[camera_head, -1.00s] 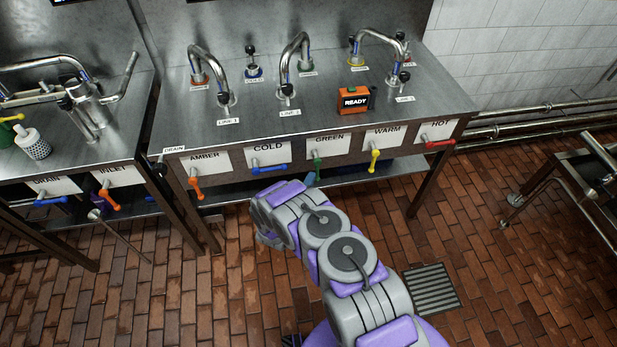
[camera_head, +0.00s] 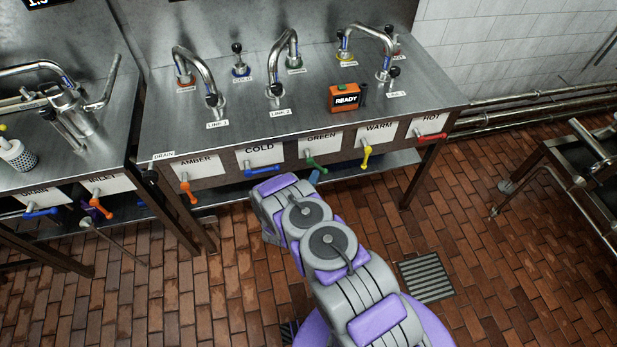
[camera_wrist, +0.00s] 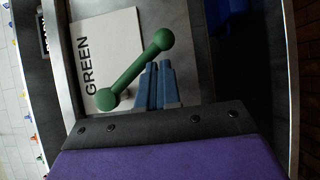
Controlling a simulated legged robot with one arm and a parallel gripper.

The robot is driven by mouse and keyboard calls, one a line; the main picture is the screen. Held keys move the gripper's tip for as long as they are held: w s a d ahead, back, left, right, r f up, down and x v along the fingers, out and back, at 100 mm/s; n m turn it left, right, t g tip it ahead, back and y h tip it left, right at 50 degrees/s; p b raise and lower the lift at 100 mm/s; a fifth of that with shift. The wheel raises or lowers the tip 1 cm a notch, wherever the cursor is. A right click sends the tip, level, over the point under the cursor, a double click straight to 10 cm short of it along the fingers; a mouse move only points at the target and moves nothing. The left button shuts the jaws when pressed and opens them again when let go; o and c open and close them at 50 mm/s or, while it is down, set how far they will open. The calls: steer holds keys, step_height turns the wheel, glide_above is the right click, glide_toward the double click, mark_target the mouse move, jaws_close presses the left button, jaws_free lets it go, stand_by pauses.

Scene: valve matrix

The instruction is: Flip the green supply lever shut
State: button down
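The green lever (camera_head: 317,163) is on the front panel under the GREEN label (camera_head: 321,139). It slants down to the right from its pivot, between hanging and level. In the wrist view the green lever (camera_wrist: 135,69) runs diagonally beside the GREEN label (camera_wrist: 95,60), a ball at each end. My gripper's blue fingers (camera_wrist: 159,72) are together with nothing between them, tips close beside the lever's middle; I cannot tell whether they touch it. In the head view only a bit of my gripper (camera_head: 314,176) shows, just below the lever; my arm hides the rest.
The blue COLD lever (camera_head: 272,169) and red HOT lever (camera_head: 431,136) are nearly level. The orange AMBER lever (camera_head: 188,192) and yellow WARM lever (camera_head: 366,156) hang down. An orange READY box (camera_head: 345,98) stands on the steel counter. Open brick floor lies in front.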

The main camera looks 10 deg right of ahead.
mark_target(326, 172)
steer(key=shift+d+r, duration=0.25)
steer(key=shift+d, duration=0.35)
steer(key=shift+d+r, duration=0.2)
steer(key=shift+d, duration=0.35)
steer(key=shift+d+r+p, duration=0.35)
steer(key=shift+d+r, duration=0.15)
steer(key=shift+d, duration=0.25)
steer(key=shift+d+r+n+t+h, duration=0.2)
steer(key=shift+d+n+t+h, duration=0.15)
steer(key=shift+n, duration=0.35)
steer(key=shift+d+r+n+t, duration=0.2)
steer(key=shift+r+n+t, duration=0.25)
steer(key=shift+n, duration=0.3)
steer(key=shift+d+r+n+t, duration=0.15)
steer(key=shift+r+n+t, duration=0.3)
steer(key=shift+n, duration=0.3)
steer(key=b+v, duration=0.1)
steer(key=v, duration=1.6)
steer(key=shift+f+b, duration=0.15)
steer(key=shift+b, duration=0.15)
